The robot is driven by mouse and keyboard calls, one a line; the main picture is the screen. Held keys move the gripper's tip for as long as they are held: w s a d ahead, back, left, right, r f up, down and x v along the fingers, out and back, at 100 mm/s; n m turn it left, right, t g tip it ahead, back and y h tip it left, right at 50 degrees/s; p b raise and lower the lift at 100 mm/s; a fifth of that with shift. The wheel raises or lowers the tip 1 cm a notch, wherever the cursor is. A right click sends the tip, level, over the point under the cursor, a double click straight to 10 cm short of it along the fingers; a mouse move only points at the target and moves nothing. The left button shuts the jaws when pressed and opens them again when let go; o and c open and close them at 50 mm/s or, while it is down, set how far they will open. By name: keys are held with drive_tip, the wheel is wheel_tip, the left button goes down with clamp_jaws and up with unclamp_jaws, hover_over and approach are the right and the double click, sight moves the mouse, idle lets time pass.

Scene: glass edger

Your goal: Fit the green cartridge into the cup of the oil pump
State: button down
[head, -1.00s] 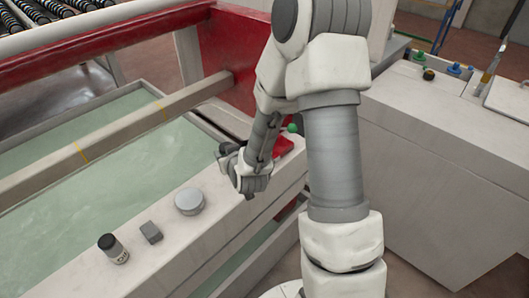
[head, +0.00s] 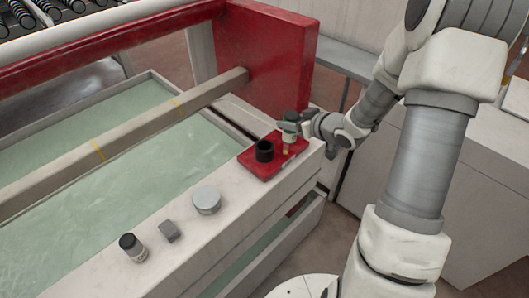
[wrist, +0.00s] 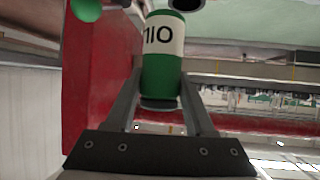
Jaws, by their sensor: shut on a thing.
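The green cartridge (wrist: 161,72) has a white label with dark letters and stands between my two fingers in the wrist view. My gripper (head: 303,127) is shut on it, over the right part of the red oil pump base (head: 262,170). The cartridge also shows, small and partly hidden by the gripper, in the head view (head: 290,127). The black cup (head: 264,150) stands on the red base, just left of the cartridge, its dark opening up. The cartridge is beside the cup, not in it. A green ball (wrist: 86,9) shows at the wrist view's top left.
On the pale ledge left of the pump lie a round grey puck (head: 207,200), a small grey block (head: 168,231) and a black-capped bottle (head: 132,247). A tank of greenish water (head: 130,160) lies behind the ledge. A red machine panel (head: 270,65) rises behind the pump.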

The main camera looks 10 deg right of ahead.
drive_tip(key=shift+n+y, duration=0.5)
drive_tip(key=shift+w+a+f+b, duration=0.8)
drive_tip(key=shift+w+a+f, duration=0.25)
drive_tip(key=shift+f, duration=0.75)
drive_tip(key=shift+w+a+f+b, duration=0.9)
drive_tip(key=shift+a+f, duration=0.25)
drive_tip(key=shift+f, duration=0.65)
drive_tip(key=shift+w+a+f+b, duration=0.75)
drive_tip(key=shift+w+a+f, duration=0.3)
drive_tip(key=shift+f, duration=0.75)
drive_tip(key=shift+s, duration=0.15)
drive_tip(key=shift+f, duration=0.2)
drive_tip(key=shift+c, duration=1.3)
unclamp_jaws()
